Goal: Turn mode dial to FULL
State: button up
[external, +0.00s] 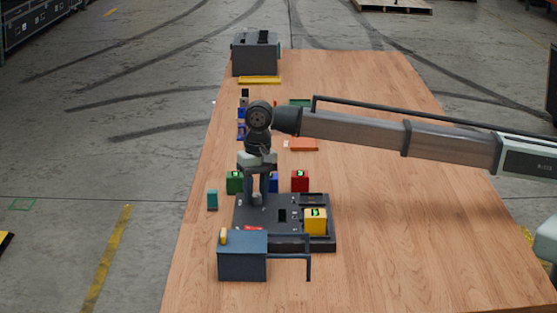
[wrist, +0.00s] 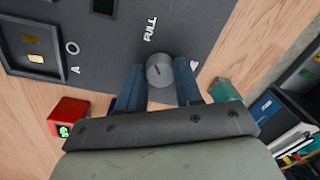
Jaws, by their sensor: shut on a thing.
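The mode dial (wrist: 160,70) is a round grey knob on a dark panel (wrist: 110,50). A white FULL label (wrist: 150,28) is printed on the panel above the dial in the wrist view. My gripper (wrist: 160,84) has its two dark blue fingers on either side of the knob, shut on it. A short dark line shows on the knob's face; which mark it points at, I cannot tell. In the external view my gripper (external: 257,190) points down onto the left part of the panel (external: 265,215), and the fingers partly hide the knob.
A yellow block (external: 315,222) sits on the panel's right. Green (external: 235,182), blue (external: 273,184) and red (external: 300,181) blocks stand behind it. A teal block (external: 212,200) is at left. A dark blue box (external: 243,258) stands in front. The table's right side is mostly clear.

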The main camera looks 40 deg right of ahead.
aim_at(259, 194)
jog(key=shift+m, duration=0.8)
jog(key=o, duration=1)
jog(key=shift+o, duration=0.2)
notch_tip(259, 194, up, 14)
jog(key=shift+s+d, duration=0.2)
jog(key=shift+d, duration=0.15)
jog(key=shift+f, duration=0.1)
